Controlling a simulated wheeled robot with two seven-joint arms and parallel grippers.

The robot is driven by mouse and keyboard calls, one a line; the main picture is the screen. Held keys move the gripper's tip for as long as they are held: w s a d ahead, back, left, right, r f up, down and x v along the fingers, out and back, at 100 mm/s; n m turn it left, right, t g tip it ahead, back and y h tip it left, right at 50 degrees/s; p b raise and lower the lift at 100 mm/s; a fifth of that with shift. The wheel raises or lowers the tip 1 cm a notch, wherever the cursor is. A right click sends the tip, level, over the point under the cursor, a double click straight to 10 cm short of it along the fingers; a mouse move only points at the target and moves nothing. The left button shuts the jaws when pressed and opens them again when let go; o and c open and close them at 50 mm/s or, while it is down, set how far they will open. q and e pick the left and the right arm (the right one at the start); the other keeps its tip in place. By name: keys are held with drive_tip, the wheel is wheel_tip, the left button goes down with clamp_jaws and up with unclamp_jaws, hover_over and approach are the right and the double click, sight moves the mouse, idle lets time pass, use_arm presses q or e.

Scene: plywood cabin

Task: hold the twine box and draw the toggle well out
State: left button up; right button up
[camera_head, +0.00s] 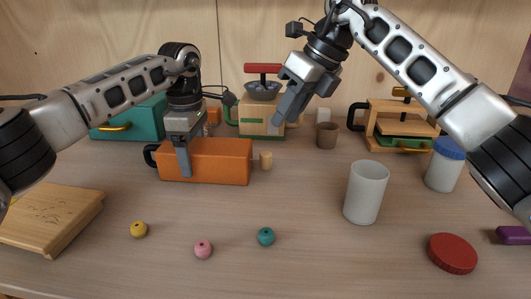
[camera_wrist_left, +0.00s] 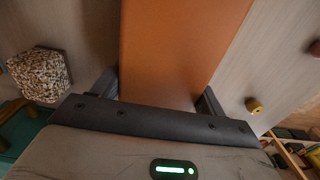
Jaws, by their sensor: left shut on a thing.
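The twine box, an orange block with a dark handle at its left end (camera_head: 222,163), stands on the table left of centre. In the left wrist view the orange box (camera_wrist_left: 170,50) lies between the fingers. My right gripper (camera_head: 290,100) is in the air above and right of the toggle; its finger gap cannot be made out.
A white cup (camera_head: 366,192), blue-lidded jar (camera_head: 444,166) and red lid (camera_head: 452,253) stand at right. Several beads, including a teal one (camera_head: 266,236), lie in front. A wooden board (camera_head: 50,217) is at left. A green-cream box with a bowl (camera_head: 261,118) stands behind.

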sight(266, 153)
drive_tip(key=a+f+n, duration=0.1)
drive_tip(key=f, duration=0.2)
drive_tip(key=w+a+f+n, duration=0.1)
drive_tip(key=a+f, duration=0.1)
drive_tip(key=f, duration=0.1)
drive_tip(key=a+f+h, duration=0.1)
drive_tip(key=f, duration=0.3)
drive_tip(key=shift+w+a+n+t, duration=0.25)
drive_tip(key=shift+w+n+t, duration=0.05)
drive_tip(key=shift+w+n, duration=0.1)
